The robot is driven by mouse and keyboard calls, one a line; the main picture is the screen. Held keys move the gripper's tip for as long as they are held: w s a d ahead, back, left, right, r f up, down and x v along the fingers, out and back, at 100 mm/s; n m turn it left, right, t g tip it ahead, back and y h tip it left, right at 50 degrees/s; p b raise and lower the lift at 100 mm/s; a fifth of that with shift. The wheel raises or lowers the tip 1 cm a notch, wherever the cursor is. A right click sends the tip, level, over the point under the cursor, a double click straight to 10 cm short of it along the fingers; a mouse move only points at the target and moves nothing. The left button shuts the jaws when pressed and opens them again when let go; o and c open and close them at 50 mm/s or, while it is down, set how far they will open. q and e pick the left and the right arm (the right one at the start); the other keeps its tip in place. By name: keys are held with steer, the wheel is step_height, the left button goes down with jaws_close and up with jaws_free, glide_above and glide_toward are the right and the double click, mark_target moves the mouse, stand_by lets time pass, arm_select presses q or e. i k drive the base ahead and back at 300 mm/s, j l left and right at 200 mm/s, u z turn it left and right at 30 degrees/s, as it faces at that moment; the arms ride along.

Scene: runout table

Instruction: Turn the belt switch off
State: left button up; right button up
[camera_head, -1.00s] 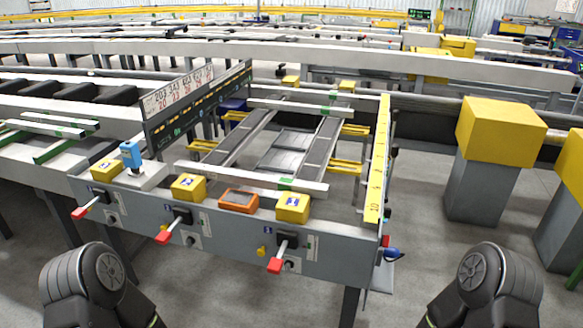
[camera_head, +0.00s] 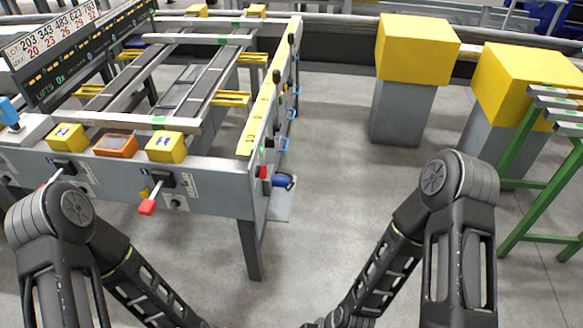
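The runout table (camera_head: 215,190) stands at the left, its front panel facing me. A lever switch with a red tip (camera_head: 147,207) slants down and left from a black block on the panel. A second lever (camera_head: 53,178) is further left, its lower end hidden behind my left arm. The labels are too small to tell which is the belt switch. Both my arms bend inward at the bottom of the view. Neither gripper shows, and neither arm appears to touch the table.
Yellow boxes (camera_head: 166,147) and an orange box (camera_head: 115,146) sit on the table's front ledge. A blue fitting (camera_head: 284,181) sticks out at its right corner. Yellow-topped grey pedestals (camera_head: 418,48) and a green-legged stand (camera_head: 530,170) are at the right. Floor (camera_head: 330,190) between is clear.

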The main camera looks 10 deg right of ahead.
mark_target(261, 170)
steer(key=i+l, duration=0.2)
steer(key=l, duration=0.15)
steer(key=i+l, duration=0.15)
steer(key=l, duration=0.2)
steer(key=i+l, duration=0.2)
steer(key=l, duration=0.15)
steer(key=i+l, duration=0.15)
steer(key=l, duration=0.2)
steer(key=i+l, duration=0.35)
steer(key=l, duration=0.3)
steer(key=u, duration=0.05)
